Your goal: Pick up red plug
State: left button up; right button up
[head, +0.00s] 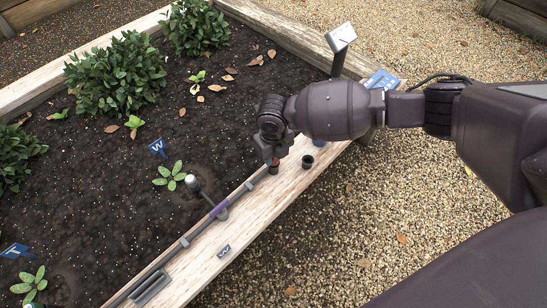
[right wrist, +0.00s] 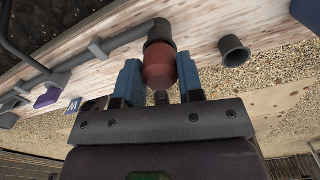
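The red plug (right wrist: 160,68) is upright with its far end at a black holder (right wrist: 159,32) on the bed's wooden edge. My right gripper (right wrist: 160,75) has its two blue fingers on either side of the plug. How deep the plug sits is hidden. My left gripper is not in view.
An empty black holder (head: 308,161) stands just right of the plug. A dark pipe with a purple part (head: 219,209) runs along the wooden edge (head: 245,228). A post with a pale round top (head: 192,182) rises nearby. Plants and dark soil fill the bed; gravel (head: 350,230) lies outside.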

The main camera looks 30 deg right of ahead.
jog(key=shift+c, duration=1.4)
jog(key=shift+r, duration=0.25)
jog(key=r+p, duration=0.3)
jog(key=r, duration=0.6)
jog(key=shift+w+r, duration=0.15)
jog(key=shift+w, duration=0.05)
pick_arm(q)
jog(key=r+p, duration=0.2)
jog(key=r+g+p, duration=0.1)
jog(key=p, duration=0.2)
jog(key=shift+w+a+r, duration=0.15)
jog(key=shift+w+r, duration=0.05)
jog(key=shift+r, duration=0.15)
pick_arm(e)
notch_tip(320, 180, up, 14)
jog(key=shift+s, duration=0.25)
jog(key=shift+f, duration=0.2)
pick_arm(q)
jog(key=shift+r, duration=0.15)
pick_arm(e)
jog(key=shift+r, duration=0.1)
